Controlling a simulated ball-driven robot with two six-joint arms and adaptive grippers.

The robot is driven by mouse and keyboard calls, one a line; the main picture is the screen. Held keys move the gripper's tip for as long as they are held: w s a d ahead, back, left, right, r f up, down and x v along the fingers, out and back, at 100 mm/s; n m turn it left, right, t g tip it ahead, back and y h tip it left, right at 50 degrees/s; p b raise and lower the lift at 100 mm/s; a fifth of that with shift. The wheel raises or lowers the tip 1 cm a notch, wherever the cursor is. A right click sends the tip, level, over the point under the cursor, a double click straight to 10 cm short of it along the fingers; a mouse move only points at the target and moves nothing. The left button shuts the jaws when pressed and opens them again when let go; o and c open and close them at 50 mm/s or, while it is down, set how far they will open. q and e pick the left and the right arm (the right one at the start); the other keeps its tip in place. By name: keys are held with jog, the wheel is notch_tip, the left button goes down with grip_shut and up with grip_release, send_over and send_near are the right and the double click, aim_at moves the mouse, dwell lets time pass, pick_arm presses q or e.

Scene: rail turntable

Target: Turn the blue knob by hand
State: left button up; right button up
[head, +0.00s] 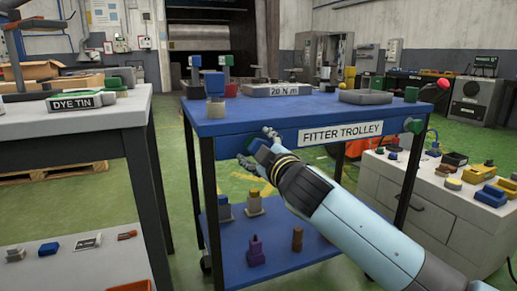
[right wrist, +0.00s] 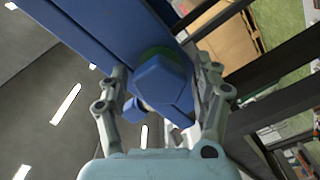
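The blue knob (right wrist: 163,82) shows in the right wrist view, with a green ring partly visible behind it. It sits on the blue edge of the fitter trolley (head: 240,128). My right gripper (head: 256,146) is at the trolley's front edge, left of the FITTER TROLLEY label (head: 341,132). In the right wrist view its two fingers (right wrist: 162,75) are open, one on each side of the knob, and do not look closed on it. In the head view the gripper mostly hides the knob. My left gripper is not in view.
A green knob (head: 414,126) is at the trolley's right end. The 20 N m block (head: 284,91) and several small fittings stand on the trolley top. The DYE TIN table (head: 60,122) stands left, and a white cabinet (head: 440,185) right.

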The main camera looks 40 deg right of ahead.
jog(key=v, duration=1.2)
dwell(0.3)
